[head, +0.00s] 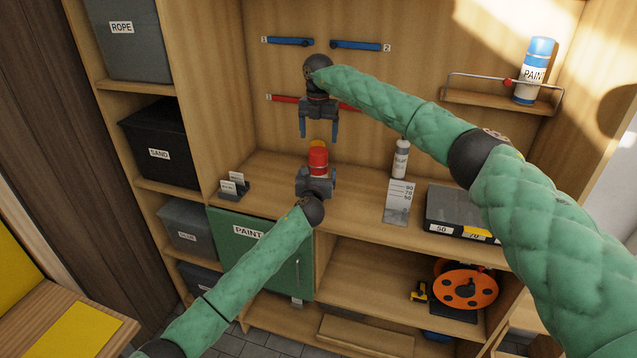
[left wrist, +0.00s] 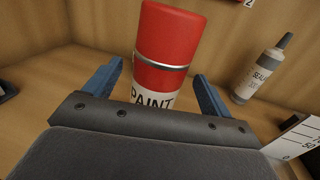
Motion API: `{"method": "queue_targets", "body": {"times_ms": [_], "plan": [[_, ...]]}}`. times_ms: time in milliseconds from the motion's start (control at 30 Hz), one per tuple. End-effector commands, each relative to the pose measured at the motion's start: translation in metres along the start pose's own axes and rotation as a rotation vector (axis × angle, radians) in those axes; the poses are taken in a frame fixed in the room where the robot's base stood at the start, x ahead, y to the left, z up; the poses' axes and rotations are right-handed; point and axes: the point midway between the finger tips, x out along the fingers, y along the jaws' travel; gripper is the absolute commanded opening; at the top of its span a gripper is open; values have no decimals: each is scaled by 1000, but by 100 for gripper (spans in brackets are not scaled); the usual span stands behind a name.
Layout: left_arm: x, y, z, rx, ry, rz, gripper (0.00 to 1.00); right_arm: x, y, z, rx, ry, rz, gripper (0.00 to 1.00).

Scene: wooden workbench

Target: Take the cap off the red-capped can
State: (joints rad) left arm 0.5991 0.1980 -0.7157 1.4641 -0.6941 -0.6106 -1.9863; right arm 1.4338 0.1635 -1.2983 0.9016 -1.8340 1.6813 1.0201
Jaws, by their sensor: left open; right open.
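The red-capped can (head: 318,158) stands upright on the workbench, its lower part hidden behind my left gripper in the head view. In the left wrist view the can (left wrist: 160,75) shows a red cap above a silver ring and a white PAINT label. My left gripper (head: 316,176) is open, with its blue fingers on either side of the can's lower part; gaps show between fingers and can in the left wrist view. My right gripper (head: 319,132) is open and empty, pointing down above the can, apart from its cap.
A white sealant bottle (head: 400,158) and a marked gauge card (head: 398,200) stand right of the can. A dark case (head: 460,212) lies further right. Small label cards (head: 234,186) stand at left. A blue-capped paint can (head: 534,70) sits on a railed shelf.

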Motion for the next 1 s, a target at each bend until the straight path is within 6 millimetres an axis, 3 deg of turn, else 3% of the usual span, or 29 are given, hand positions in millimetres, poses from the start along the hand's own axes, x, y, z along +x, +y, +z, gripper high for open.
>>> {"method": "queue_targets", "body": {"times_ms": [300,767,1000], "plan": [[41,0,1,-1,0,1,83,0,0,0,-1,0,1,81],[50,1,0,-1,0,1,83,-1,1,0,-1,0,2,81],[50,1,0,-1,0,1,36,0,0,0,-1,0,2,81]]}}
